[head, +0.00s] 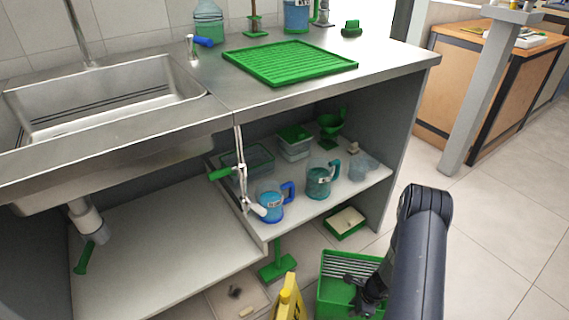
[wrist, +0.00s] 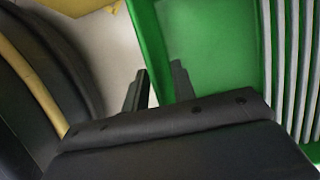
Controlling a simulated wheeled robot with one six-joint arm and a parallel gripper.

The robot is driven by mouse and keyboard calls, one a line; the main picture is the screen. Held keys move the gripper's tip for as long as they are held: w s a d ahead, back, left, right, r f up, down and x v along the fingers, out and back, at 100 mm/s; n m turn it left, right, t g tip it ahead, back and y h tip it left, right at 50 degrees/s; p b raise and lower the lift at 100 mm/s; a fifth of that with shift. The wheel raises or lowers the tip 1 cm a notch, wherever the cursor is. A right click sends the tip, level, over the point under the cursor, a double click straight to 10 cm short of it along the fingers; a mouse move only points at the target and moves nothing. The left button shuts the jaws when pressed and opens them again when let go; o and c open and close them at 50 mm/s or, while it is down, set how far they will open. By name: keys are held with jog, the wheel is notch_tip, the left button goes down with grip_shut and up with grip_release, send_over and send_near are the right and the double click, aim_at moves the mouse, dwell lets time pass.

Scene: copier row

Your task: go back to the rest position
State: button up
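My arm (head: 422,240) reaches down at the lower right of the head view. My gripper (head: 368,298) is low, in front of or over the green bin (head: 335,306); I cannot tell whether it touches it. In the wrist view my gripper (wrist: 158,82) has its two dark fingers apart with nothing between them. The green bin (wrist: 205,45) fills the middle and right of that view, with a pale ribbed rack at its right.
A yellow object (head: 288,298) stands left of the bin. A steel counter with a sink (head: 110,100) and green drain mat (head: 290,62) lies above. The shelf below holds blue (head: 270,207) and teal (head: 318,182) jugs. The tiled floor at right is clear.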

jog(key=shift+r, duration=0.35)
jog(key=shift+f, duration=0.15)
